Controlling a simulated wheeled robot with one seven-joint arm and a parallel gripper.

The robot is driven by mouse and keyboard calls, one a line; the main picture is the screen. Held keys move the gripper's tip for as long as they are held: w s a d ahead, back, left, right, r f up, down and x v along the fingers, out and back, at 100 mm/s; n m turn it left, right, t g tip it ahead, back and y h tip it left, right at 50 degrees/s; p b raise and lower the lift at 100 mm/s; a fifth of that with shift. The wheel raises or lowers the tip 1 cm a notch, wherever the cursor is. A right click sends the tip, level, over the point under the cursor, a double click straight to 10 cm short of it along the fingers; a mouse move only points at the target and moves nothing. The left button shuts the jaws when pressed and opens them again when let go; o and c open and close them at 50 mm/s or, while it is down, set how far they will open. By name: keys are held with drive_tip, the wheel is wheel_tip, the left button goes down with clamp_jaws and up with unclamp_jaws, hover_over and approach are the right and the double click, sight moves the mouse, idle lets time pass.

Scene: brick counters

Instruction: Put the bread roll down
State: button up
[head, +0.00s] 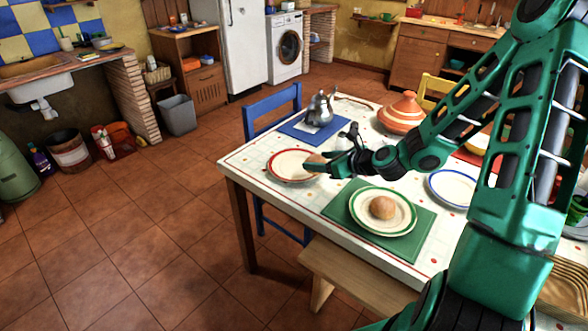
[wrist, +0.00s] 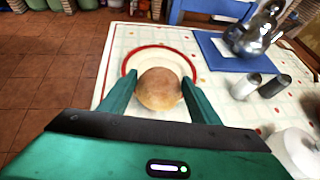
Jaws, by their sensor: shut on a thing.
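My gripper (wrist: 160,92) is shut on a bread roll (wrist: 158,89), round and golden brown, between its two green fingers in the wrist view. In the head view the held roll (head: 315,160) shows at the fingertips, partly hidden by my gripper (head: 327,166). The roll is over or beside the near right part of a white plate with a red rim (head: 285,171). The plate (wrist: 133,61) lies behind the roll in the wrist view. I cannot tell whether the roll touches it. A second roll (head: 382,207) sits on a green-rimmed plate (head: 366,222) on a green mat (head: 422,238).
A metal kettle (head: 319,108) stands on a blue mat (head: 295,127) behind the red-rimmed plate. Two shakers (wrist: 246,86) stand right of the roll in the wrist view. A terracotta tagine (head: 402,114) and a blue-rimmed plate (head: 451,189) are on the table (head: 250,157).

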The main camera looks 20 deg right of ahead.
drive_tip(key=r+n, duration=0.1)
drive_tip(key=s+a+r+n+g+y, duration=0.1)
drive_tip(key=r, duration=0.1)
drive_tip(key=r+n+y, duration=0.1)
drive_tip(key=r, duration=0.1)
drive_tip(key=shift+s+a+r, duration=0.1)
drive_tip(key=shift+s+a, duration=0.1)
drive_tip(key=shift+s, duration=0.1)
drive_tip(key=shift+w+a+g, duration=0.1)
drive_tip(key=shift+w+g, duration=0.1)
drive_tip(key=shift+g, duration=0.1)
hover_over(299, 169)
wheel_tip(299, 169, down, 7)
drive_tip(key=shift+w+r, duration=0.1)
drive_tip(key=shift+w, duration=0.05)
drive_tip(key=shift+f, duration=2)
drive_tip(key=o, duration=1)
drive_tip(key=shift+o, duration=0.2)
drive_tip(key=v, duration=1.2)
drive_tip(key=shift+f, duration=0.1)
